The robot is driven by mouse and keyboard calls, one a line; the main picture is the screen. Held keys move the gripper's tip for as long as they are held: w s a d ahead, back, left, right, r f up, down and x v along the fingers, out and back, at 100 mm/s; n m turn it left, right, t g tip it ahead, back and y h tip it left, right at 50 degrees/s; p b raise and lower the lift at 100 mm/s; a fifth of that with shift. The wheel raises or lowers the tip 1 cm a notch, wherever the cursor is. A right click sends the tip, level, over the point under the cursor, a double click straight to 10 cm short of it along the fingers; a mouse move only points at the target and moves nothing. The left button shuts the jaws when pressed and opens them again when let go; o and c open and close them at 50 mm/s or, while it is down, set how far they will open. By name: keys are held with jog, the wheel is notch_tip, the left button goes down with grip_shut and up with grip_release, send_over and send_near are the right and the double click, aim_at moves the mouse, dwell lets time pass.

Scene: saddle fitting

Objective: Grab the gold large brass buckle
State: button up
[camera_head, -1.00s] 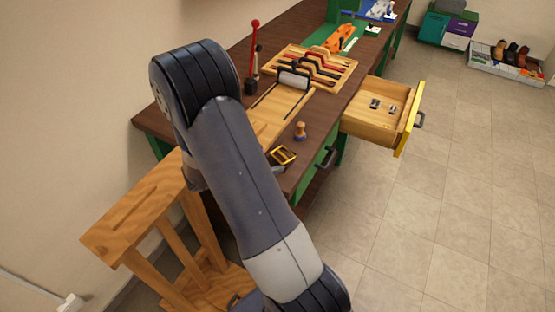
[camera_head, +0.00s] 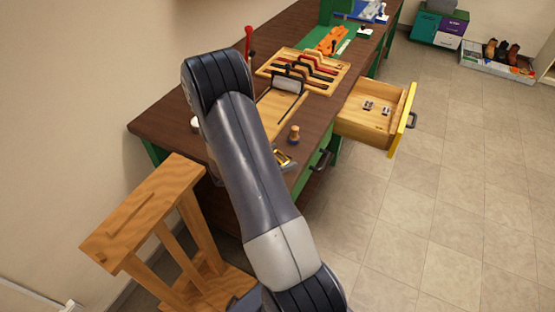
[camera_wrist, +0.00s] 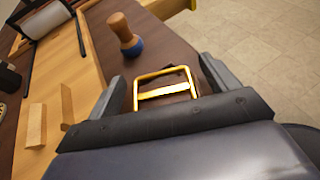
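The gold large brass buckle (camera_wrist: 165,92) is a rectangular frame with a middle bar, lying near the front edge of the dark brown workbench. My gripper (camera_wrist: 166,82) is open, with one finger on each side of the buckle. Gaps show between the fingers and the frame, and the near part of the buckle is hidden by the gripper's body. In the head view the buckle (camera_head: 286,158) shows just right of my arm, partly covered. My gripper is mostly hidden there.
A wooden-handled tool with a blue collar (camera_wrist: 126,36) stands just beyond the buckle. A wooden board (camera_wrist: 75,75) lies to the left. An open drawer (camera_head: 362,128) holds small metal pieces. A wooden stand (camera_head: 135,215) is at lower left.

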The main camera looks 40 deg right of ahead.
jog(key=c, duration=0.7)
jog(key=shift+c, duration=0.2)
jog(key=shift+r, duration=0.15)
